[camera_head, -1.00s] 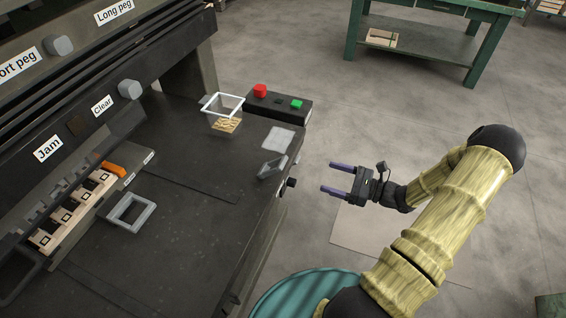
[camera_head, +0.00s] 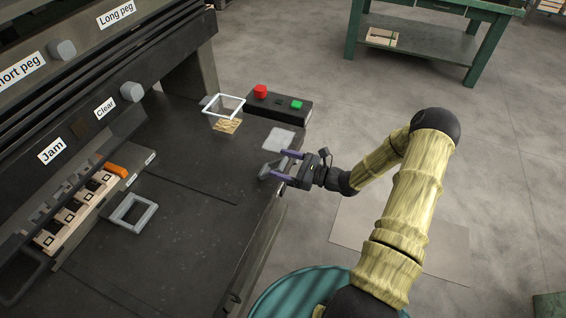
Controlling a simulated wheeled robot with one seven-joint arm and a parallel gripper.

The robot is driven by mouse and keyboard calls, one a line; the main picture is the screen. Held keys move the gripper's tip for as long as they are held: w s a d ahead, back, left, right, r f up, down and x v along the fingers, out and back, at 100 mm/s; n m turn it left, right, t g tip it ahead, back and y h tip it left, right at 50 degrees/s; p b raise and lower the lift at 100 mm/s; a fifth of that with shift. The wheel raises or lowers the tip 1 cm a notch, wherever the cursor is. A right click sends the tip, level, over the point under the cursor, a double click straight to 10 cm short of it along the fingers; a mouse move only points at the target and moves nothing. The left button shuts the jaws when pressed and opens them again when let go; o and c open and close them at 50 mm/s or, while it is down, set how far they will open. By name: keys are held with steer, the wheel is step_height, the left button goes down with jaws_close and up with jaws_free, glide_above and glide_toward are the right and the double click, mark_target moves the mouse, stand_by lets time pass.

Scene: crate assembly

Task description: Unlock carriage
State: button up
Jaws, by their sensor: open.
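My gripper (camera_head: 281,166) is open and empty, with its two purple fingers pointing left at the right edge of the dark machine table (camera_head: 200,225). Its fingertips overlap a small grey angled bracket (camera_head: 266,168) in the picture; I cannot tell whether they touch. A black knob on the table's edge is hidden by the gripper. No part is clearly marked as the carriage. An orange handle-like piece (camera_head: 117,170) sits at the end of a row of wooden blocks (camera_head: 75,212) on the left, below the Jam label (camera_head: 52,151).
A control box with a red button (camera_head: 260,91) and a green button (camera_head: 296,104) stands at the table's back. A white-framed clear bin (camera_head: 223,106) and a grey square frame (camera_head: 133,211) are on the table.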

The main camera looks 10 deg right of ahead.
steer(key=shift+w+a, duration=0.1)
steer(key=shift+a, duration=0.05)
steer(key=shift+c, duration=0.3)
steer(key=c, duration=1.3)
